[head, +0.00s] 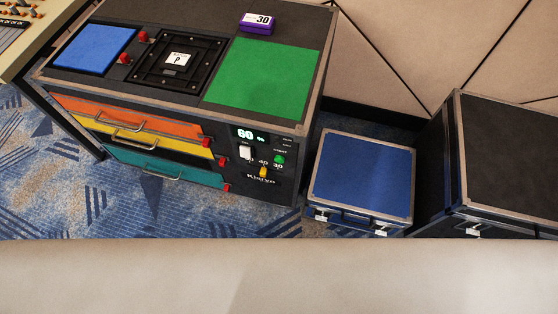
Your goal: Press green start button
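A small round green button (279,159) sits on the front control panel of a dark cabinet (292,190), at the panel's right side. Below and left of it is a small yellow control (263,172), and further left a white switch (244,152). A display (247,134) reading 60 is above them. Neither of my grippers shows in the head view.
The cabinet top carries a blue panel (94,49), a black framed panel (150,62), a green panel (262,76) and a purple box (257,23). A blue case (362,172) and a black case (510,150) stand right. A beige surface (280,280) fills the foreground.

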